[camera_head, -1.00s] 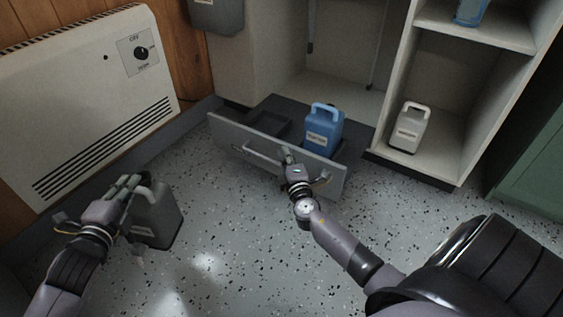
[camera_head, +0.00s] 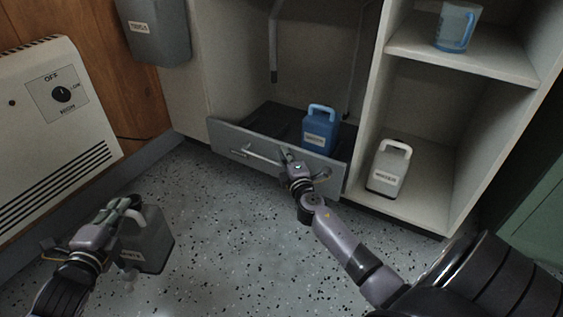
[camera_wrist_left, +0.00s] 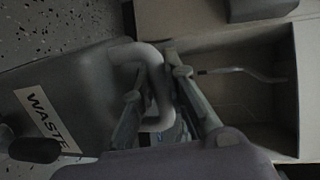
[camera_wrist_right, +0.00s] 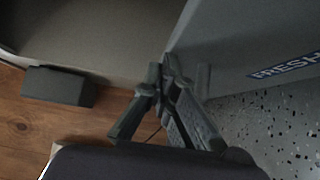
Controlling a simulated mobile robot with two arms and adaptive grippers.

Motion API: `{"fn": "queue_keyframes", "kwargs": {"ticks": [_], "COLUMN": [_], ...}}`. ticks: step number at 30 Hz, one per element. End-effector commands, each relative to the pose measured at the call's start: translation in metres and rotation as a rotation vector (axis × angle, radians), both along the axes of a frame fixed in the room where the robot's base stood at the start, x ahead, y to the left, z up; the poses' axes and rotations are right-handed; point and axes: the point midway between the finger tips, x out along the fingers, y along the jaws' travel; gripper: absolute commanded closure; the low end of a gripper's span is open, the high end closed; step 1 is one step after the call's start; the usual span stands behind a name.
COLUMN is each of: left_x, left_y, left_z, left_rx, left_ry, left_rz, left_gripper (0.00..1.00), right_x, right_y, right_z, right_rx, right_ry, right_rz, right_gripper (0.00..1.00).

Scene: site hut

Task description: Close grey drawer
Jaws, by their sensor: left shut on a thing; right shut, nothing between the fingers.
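The grey drawer (camera_head: 228,137) is low in the pale cabinet, partly open, with a bar handle (camera_head: 250,154) on its front. A blue jug (camera_head: 319,133) stands upright inside it. My left gripper (camera_head: 133,207) is shut on the handle of a grey jug (camera_head: 150,240). That jug's WASTE label (camera_wrist_left: 45,122) shows in the left wrist view.
A white jug (camera_head: 388,168) stands in the right cabinet bay, with a clear blue-handled container (camera_head: 456,27) on the shelf above. A heater (camera_head: 55,130) is at left, and a grey wall container (camera_head: 155,30) hangs above. The speckled floor (camera_head: 230,250) in front is open.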

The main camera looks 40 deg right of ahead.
Motion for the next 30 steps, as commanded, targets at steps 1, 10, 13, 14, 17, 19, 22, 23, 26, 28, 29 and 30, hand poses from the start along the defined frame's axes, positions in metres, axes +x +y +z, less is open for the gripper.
{"fn": "queue_keyframes", "kwargs": {"ticks": [1,10,13,14,17,19,22,23,26,28,29,30], "left_x": [0.001,0.001,0.001,0.001,0.001,0.001,0.001,0.001,0.001,0.001,0.001,0.001], "left_y": [-0.001,-0.001,-0.001,-0.001,-0.001,-0.001,-0.001,-0.001,-0.001,-0.001,-0.001,-0.001], "left_z": [0.003,-0.004,-0.005,-0.005,-0.005,-0.005,-0.005,-0.005,-0.005,-0.005,-0.005,-0.005], "left_rx": [-0.007,-0.007,-0.008,-0.008,-0.008,-0.008,-0.008,-0.008,-0.008,-0.008,-0.008,-0.008], "left_ry": [-0.012,-0.012,-0.012,-0.012,-0.012,-0.012,-0.012,-0.012,-0.012,-0.012,-0.012,-0.012], "left_rz": [-0.003,-0.003,-0.003,-0.003,-0.003,-0.003,-0.003,-0.003,-0.003,-0.003,-0.003,-0.003], "left_gripper": [1.0,1.0,1.0,1.0,1.0,1.0,1.0,1.0,1.0,1.0,1.0,1.0], "right_x": [0.003,0.015,0.017,0.017,0.018,0.018,0.018,0.018,0.018,0.018,0.018,0.018], "right_y": [-0.008,-0.037,-0.041,-0.042,-0.044,-0.044,-0.045,-0.045,-0.046,-0.046,-0.046,-0.046], "right_z": [-0.001,0.0,0.0,0.0,0.001,0.002,0.002,0.002,0.003,0.003,0.003,0.003], "right_rx": [-0.001,0.0,0.0,0.0,0.0,-0.001,-0.001,-0.001,-0.002,-0.002,-0.002,-0.002], "right_ry": [-0.002,-0.001,0.0,-0.001,-0.001,-0.002,-0.003,-0.003,-0.004,-0.004,-0.004,-0.004], "right_rz": [-0.003,-0.001,-0.001,-0.001,-0.002,-0.003,-0.004,-0.005,-0.006,-0.007,-0.007,-0.007], "right_gripper": [1.0,1.0,1.0,1.0,1.0,1.0,1.0,1.0,1.0,1.0,1.0,1.0]}}
